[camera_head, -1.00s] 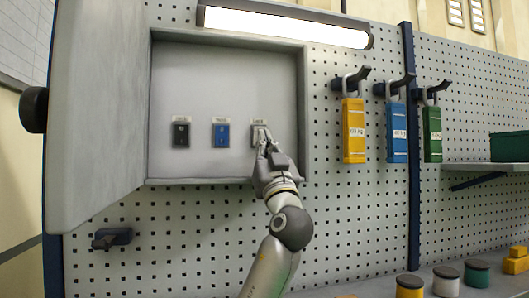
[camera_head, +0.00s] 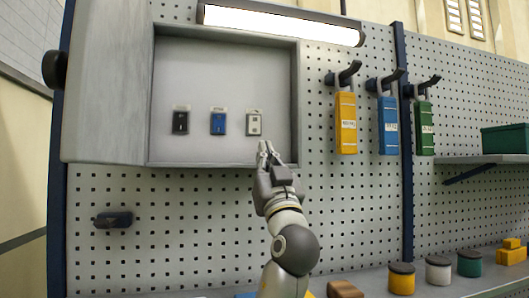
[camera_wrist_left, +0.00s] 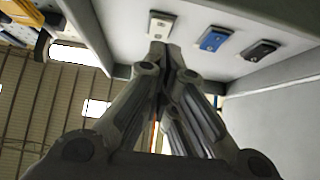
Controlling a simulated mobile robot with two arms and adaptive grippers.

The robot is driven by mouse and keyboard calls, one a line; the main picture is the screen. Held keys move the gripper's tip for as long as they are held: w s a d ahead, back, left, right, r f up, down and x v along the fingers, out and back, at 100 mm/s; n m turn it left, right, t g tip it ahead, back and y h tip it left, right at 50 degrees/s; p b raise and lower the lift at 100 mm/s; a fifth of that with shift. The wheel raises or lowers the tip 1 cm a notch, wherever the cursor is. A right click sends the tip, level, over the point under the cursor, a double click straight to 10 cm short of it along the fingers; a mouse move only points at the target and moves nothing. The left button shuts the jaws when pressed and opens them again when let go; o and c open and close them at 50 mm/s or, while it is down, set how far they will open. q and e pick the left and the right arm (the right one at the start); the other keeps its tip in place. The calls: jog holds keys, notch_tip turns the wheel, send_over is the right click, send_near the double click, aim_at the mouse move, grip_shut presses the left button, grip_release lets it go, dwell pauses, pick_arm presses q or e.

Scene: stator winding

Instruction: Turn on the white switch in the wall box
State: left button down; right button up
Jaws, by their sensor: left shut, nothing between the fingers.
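The open wall box (camera_head: 225,75) hangs on the pegboard with its door (camera_head: 105,85) swung out to the left. Inside it, a black switch (camera_head: 180,121), a blue switch (camera_head: 218,122) and the white switch (camera_head: 254,123) sit in a row, white at the right. The white switch is uncovered and also shows in the left wrist view (camera_wrist_left: 161,26). My left gripper (camera_head: 267,147) is shut and empty, just below the white switch near the box's lower edge, apart from it in the head view. It also shows in the left wrist view (camera_wrist_left: 162,50). My right gripper is not in view.
A lamp (camera_head: 280,24) runs above the box. A shelf with a green box (camera_head: 505,140) is farther right. Several spools and blocks stand on the bench below.

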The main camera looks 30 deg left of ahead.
pick_arm(q)
jog(key=b+v, duration=0.1)
jog(key=v, duration=0.2)
jog(key=shift+s+d+f, duration=0.1)
jog(key=shift+s+d, duration=0.1)
jog(key=shift+d, duration=0.15)
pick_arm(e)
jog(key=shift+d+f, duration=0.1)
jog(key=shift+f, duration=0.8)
pick_arm(q)
jog(key=shift+d, duration=0.1)
